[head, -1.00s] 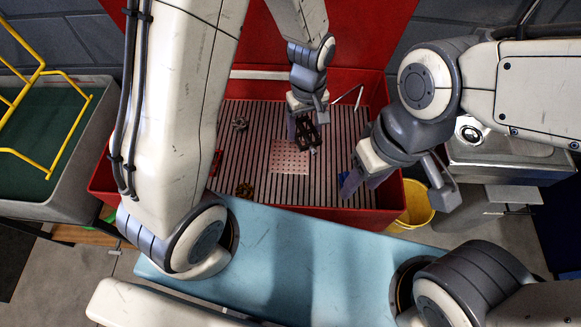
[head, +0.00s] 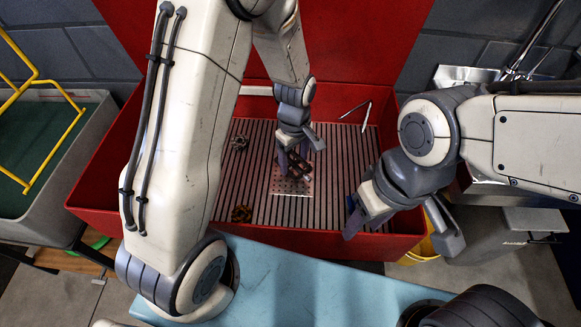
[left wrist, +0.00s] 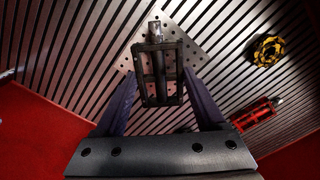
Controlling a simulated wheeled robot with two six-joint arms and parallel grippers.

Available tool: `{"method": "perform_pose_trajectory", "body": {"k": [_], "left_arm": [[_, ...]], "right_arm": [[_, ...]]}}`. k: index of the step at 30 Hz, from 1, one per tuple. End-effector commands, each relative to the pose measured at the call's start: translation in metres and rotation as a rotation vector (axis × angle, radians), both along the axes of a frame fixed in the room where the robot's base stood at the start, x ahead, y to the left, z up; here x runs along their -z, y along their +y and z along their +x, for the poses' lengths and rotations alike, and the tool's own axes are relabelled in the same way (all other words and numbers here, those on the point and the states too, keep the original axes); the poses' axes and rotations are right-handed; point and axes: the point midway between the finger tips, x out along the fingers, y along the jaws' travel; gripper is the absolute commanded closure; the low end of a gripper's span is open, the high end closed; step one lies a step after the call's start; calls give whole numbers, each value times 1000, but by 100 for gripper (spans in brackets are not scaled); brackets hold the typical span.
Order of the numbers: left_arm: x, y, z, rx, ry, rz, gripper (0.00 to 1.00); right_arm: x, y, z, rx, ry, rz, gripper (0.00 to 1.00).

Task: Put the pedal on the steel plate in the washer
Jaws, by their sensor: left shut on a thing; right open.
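The washer is a red tub (head: 335,246) with a slatted floor. The steel plate (head: 291,192) is a pale perforated square on those slats; it also shows in the left wrist view (left wrist: 190,34). My left gripper (head: 290,158) is shut on the dark pedal (head: 297,173), seen between the fingers in the left wrist view (left wrist: 158,75) with its silver spindle pointing away. The pedal overlaps the plate in both views; I cannot tell whether it touches. My right gripper (head: 358,214) is open and empty by the washer's front right rim.
The left wrist view also shows a red part (left wrist: 256,114). A thin metal spout (head: 356,112) stands at the back right. A yellow bucket (head: 425,246) stands outside, right.

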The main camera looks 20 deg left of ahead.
Motion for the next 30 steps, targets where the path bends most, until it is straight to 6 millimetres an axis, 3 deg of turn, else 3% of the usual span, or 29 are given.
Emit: {"method": "perform_pose_trajectory", "body": {"k": [5, 13, 26, 27, 28, 30], "left_arm": [[10, 12, 6, 1, 0, 0, 94], [45, 12, 6, 2, 1, 0, 94], [52, 11, 6, 2, -1, 0, 94], [51, 11, 6, 2, -1, 0, 17], [51, 11, 6, 2, -1, 0, 5], [51, 11, 6, 2, -1, -1, 0]], "right_arm": [[1, 0, 0, 0, 0, 0, 50], [4, 0, 0, 0, 0, 0, 50], [6, 0, 0, 0, 0, 0, 50], [6, 0, 0, 0, 0, 0, 50], [5, 0, 0, 0, 0, 0, 50], [5, 0, 0, 0, 0, 0, 50]]}}
